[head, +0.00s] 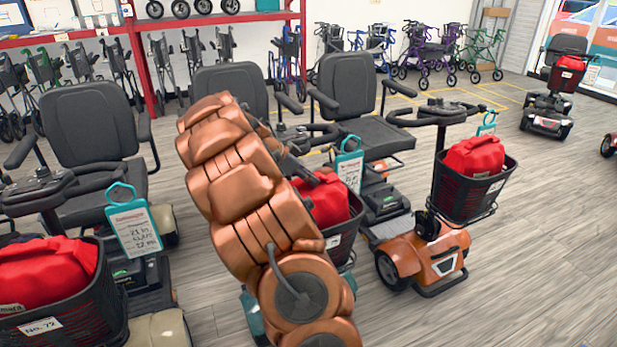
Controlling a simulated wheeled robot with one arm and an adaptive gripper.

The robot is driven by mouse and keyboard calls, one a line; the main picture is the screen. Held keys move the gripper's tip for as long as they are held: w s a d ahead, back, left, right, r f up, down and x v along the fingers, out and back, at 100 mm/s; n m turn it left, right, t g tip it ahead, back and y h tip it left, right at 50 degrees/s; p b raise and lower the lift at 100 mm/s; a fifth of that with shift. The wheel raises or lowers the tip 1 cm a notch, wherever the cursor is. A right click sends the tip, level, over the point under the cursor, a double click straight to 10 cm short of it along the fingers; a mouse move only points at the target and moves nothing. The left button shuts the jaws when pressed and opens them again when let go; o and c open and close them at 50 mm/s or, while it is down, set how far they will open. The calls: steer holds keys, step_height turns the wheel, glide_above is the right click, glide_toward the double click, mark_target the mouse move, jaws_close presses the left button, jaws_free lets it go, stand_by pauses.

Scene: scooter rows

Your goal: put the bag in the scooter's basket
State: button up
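Red bags sit in the black scooter baskets. One bag (45,272) is in the left basket (75,318), labelled No. 72. A second bag (326,200) shows in the middle basket (343,243), partly behind my copper arm. A third bag (474,157) is in the right basket (461,193) of the orange scooter (420,256). My gripper (312,178) seems to be the dark part at the middle bag's top, mostly hidden by my arm. I cannot tell whether its fingers hold that bag.
Another scooter (548,112) with a red bag (570,64) stands at the far right. Price tags (133,222) hang from the handlebars. Black seats (90,125) stand behind the baskets. Walkers and a red shelf (215,18) line the back.

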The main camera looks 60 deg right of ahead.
steer(key=o, duration=0.4)
steer(key=v, duration=1.2)
steer(key=shift+b, duration=0.4)
steer(key=shift+a+r, duration=0.1)
steer(key=s+a+f+n+y, duration=0.2)
steer(key=s+a+n, duration=0.6)
steer(key=a, duration=0.5)
steer(key=s+a+f+n+t+y, duration=0.1)
steer(key=s+a+f+n+y, duration=0.2)
steer(key=a, duration=1.1)
steer(key=s+a+f+n+t+y, duration=0.1)
steer(key=s+a+f+n, duration=0.5)
steer(key=s+a+n, duration=0.7)
steer(key=shift+s+a+f+n+y, duration=0.15)
steer(key=shift+s+a+y, duration=0.1)
steer(key=shift+s+y, duration=0.15)
steer(key=shift+s+a+f+n+y, duration=0.1)
steer(key=shift+s+a+n+y, duration=0.1)
steer(key=shift+s+y, duration=0.15)
